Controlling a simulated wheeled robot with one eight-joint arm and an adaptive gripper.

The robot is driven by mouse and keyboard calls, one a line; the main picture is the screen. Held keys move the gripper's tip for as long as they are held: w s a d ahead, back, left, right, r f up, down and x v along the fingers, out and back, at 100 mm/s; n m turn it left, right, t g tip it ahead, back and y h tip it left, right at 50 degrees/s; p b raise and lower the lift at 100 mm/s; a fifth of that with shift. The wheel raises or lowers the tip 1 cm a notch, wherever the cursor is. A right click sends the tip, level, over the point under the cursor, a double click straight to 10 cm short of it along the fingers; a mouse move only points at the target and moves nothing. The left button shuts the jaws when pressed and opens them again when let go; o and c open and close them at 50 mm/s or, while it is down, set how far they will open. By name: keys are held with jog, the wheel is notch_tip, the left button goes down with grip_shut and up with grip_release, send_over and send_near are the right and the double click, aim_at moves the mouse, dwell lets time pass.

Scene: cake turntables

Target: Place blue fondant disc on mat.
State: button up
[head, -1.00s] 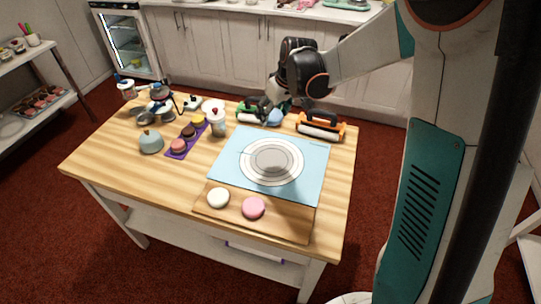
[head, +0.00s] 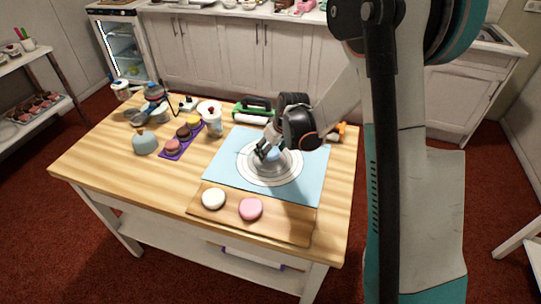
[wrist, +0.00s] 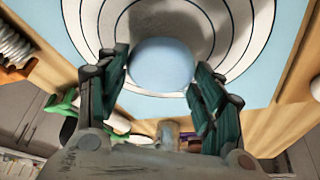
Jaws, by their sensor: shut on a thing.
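The blue fondant disc (wrist: 162,65) is between the two fingers of my gripper (wrist: 162,82) in the wrist view. My gripper (head: 266,152) is shut on it, over the ringed middle of the light blue mat (head: 222,168). In the head view the disc (head: 273,154) is partly hidden by the gripper. The mat lies flat on the table and also shows in the wrist view (wrist: 292,40). I cannot tell whether the disc touches the mat or is just above it.
A white disc (head: 213,199) and a pink disc (head: 250,209) lie on a wooden board (head: 280,226) at the mat's front. A purple tray (head: 180,146) of several cakes and a jar (head: 213,124) are left. The table's front left is clear.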

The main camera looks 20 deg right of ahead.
aim_at(270, 153)
jog(key=shift+f, duration=1.15)
jog(key=shift+f+b, duration=0.15)
jog(key=shift+b, duration=0.25)
jog(key=o, duration=1.2)
